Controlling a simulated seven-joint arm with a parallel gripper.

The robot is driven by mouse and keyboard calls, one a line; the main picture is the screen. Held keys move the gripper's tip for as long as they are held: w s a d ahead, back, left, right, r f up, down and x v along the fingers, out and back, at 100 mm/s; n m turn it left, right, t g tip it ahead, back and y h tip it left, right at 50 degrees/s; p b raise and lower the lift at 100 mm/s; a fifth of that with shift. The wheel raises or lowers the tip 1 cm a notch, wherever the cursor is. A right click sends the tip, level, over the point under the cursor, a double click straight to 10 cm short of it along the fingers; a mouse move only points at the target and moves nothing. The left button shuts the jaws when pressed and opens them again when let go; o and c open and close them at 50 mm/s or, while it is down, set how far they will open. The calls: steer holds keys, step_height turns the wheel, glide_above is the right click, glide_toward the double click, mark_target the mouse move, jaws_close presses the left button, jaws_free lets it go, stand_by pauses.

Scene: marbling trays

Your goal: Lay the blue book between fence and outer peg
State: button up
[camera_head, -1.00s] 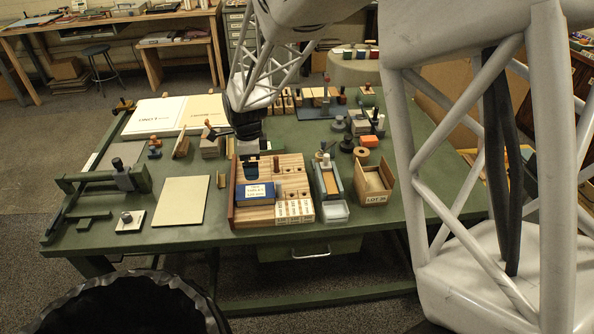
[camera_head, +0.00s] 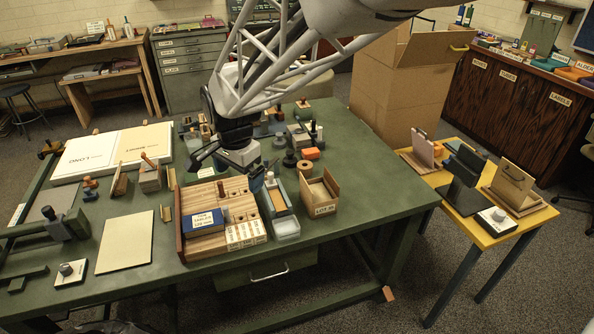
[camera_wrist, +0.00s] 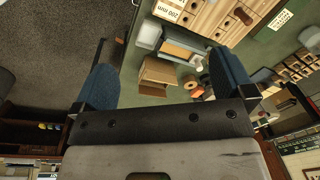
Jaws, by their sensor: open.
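A blue block with a white printed label (camera_head: 205,220), the only clearly book-like blue thing I can make out, lies flat at the left in a striped wooden tray (camera_head: 181,225). The tray has a raised wooden left side and short upright pegs (camera_head: 221,189); I cannot tell which parts are the fence and the outer peg. My gripper (camera_head: 229,168) is above the tray's back edge, apart from the block. It is open and empty. The wrist view shows its two blue fingers (camera_wrist: 165,80) wide apart, with part of the tray (camera_wrist: 208,18) beyond them.
An open wooden box (camera_head: 320,192) and a narrow blue-lined tray stand right of the wooden tray. A pale board (camera_head: 125,241) lies to its left. A yellow table (camera_head: 452,205) at right carries upright stands and a white plate with a knob. Small tools crowd the green table's back.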

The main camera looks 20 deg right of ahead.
steer(key=s+d+r+n, duration=0.1)
steer(key=s+d+n, duration=0.2)
steer(key=s, duration=0.5)
steer(key=s+d+r+n+t, duration=0.1)
steer(key=s+d+r+n, duration=0.1)
steer(key=s+d+n, duration=0.2)
steer(key=s+d+r+n, duration=0.2)
steer(key=s+d+n, duration=0.1)
steer(key=s, duration=0.8)
steer(key=shift+s+d+n+t, duration=0.3)
steer(key=shift+d+n, duration=0.1)
steer(key=shift+d, duration=0.05)
